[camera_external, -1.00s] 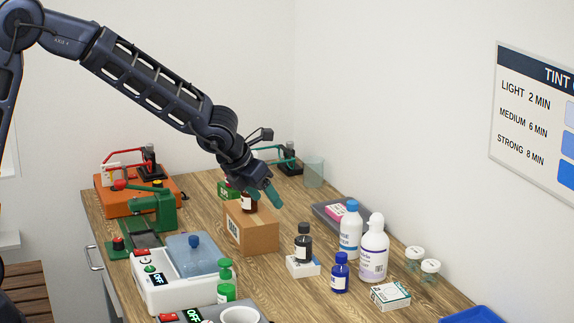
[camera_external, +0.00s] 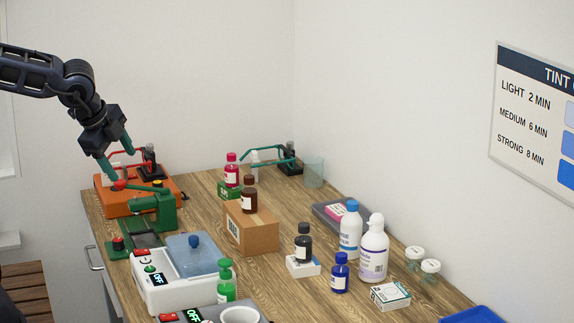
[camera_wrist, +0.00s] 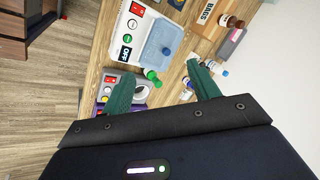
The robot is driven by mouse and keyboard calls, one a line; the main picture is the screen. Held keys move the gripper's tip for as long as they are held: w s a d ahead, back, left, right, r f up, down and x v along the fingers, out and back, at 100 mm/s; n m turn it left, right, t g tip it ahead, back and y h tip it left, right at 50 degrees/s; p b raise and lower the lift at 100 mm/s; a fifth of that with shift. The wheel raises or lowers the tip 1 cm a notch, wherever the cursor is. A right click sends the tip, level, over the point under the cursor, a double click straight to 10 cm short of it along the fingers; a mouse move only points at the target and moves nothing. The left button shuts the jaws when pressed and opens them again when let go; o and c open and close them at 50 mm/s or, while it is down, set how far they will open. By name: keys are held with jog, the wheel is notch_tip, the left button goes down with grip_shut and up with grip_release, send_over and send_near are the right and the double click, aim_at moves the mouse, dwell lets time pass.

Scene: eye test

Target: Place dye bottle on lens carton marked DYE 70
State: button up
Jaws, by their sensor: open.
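A brown bottle (camera_external: 249,198) stands upright on a brown carton (camera_external: 262,238); the wrist view shows that bottle (camera_wrist: 232,22) beside lettering that reads BAGS. A black bottle (camera_external: 303,247) stands on a small white carton (camera_external: 301,269), a red bottle (camera_external: 231,174) on a green carton (camera_external: 226,190). A blue bottle (camera_external: 340,276) and a green bottle (camera_external: 226,287) stand apart from these. The marking DYE 70 is not readable on any carton. My gripper (camera_external: 117,157) is open and empty, at upper left near the orange machine, far from the bottles.
The orange machine (camera_external: 160,203) and green press (camera_external: 158,207) stand at the table's left. A white bath with a blue lid (camera_external: 192,255) is in front. White bottles (camera_external: 373,250), a small box (camera_external: 390,295) and jars (camera_external: 430,268) stand right. Bare wood lies around the brown carton.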

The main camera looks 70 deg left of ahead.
jog(key=s+d+f+n+h, duration=0.1)
jog(key=s+n+h, duration=0.1)
jog(key=s+n, duration=0.7)
jog(key=shift+s+f+n, duration=0.25)
jog(key=shift+s+n, duration=0.15)
jog(key=shift+s, duration=2.45)
